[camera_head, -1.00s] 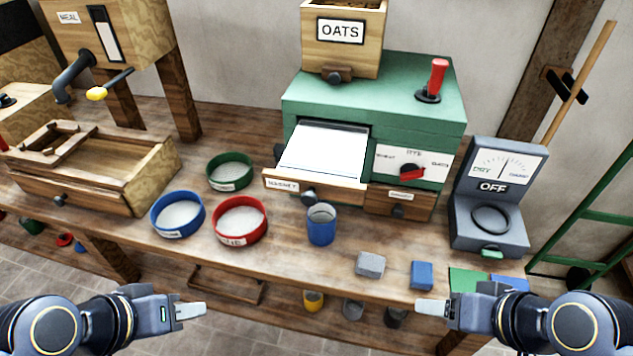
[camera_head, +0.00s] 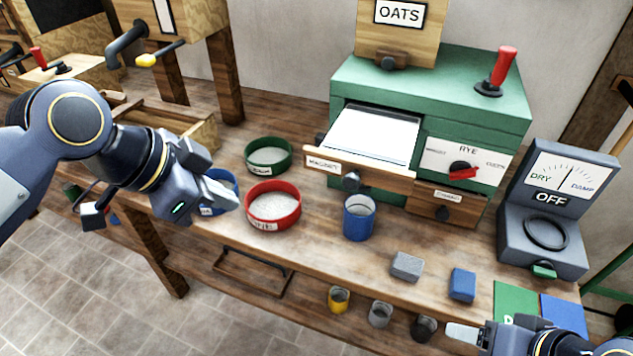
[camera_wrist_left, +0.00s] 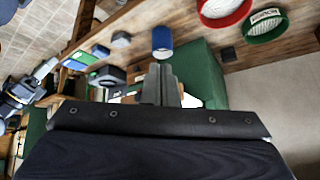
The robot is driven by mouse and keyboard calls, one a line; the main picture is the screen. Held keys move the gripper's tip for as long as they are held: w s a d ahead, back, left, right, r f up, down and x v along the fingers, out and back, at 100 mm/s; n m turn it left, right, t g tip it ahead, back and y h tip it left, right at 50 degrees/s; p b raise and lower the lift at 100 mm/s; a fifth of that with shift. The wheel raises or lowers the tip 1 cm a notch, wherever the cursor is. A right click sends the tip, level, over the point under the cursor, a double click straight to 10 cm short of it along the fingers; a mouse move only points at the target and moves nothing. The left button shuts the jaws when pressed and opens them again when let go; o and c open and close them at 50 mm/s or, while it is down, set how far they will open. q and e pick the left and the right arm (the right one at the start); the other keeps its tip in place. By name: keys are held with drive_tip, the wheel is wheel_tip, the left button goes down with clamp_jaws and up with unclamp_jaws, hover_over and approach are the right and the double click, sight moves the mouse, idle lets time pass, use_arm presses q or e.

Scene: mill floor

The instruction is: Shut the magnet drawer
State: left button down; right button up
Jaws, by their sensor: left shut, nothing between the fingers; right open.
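The magnet drawer (camera_head: 358,168) sticks out open from the front of the green mill (camera_head: 440,95). Its wooden front carries a MAGNET label and a dark knob (camera_head: 351,180), and its white inside shows. My left gripper (camera_head: 232,199) is shut and empty, over the bench to the left of the drawer, in front of the blue-rimmed sieve (camera_head: 223,180) and apart from the drawer. In the left wrist view its shut fingers (camera_wrist_left: 160,84) point toward the mill (camera_wrist_left: 204,70). My right gripper (camera_head: 462,334) is low at the lower right, open, partly cut off by the frame.
A red sieve (camera_head: 273,206), a green sieve (camera_head: 268,157) and a blue cup (camera_head: 359,218) stand left of and below the drawer. A grey block (camera_head: 407,266) and a blue block (camera_head: 462,285) lie near the bench edge. A damp meter (camera_head: 545,232) stands at right.

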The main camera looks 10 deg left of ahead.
use_arm(q)
drive_tip(key=w+d+r+m+h+b, duration=0.1)
drive_tip(key=w+d+r+m+b, duration=0.3)
drive_tip(key=m, duration=0.5)
drive_tip(key=w+d+f, duration=0.6)
drive_tip(key=w, duration=0.1)
drive_tip(key=shift+w+d, duration=0.15)
drive_tip(key=shift+d, duration=0.15)
use_arm(e)
wheel_tip(320, 180, down, 6)
drive_tip(key=shift+r, duration=0.25)
use_arm(q)
drive_tip(key=shift+f, duration=0.1)
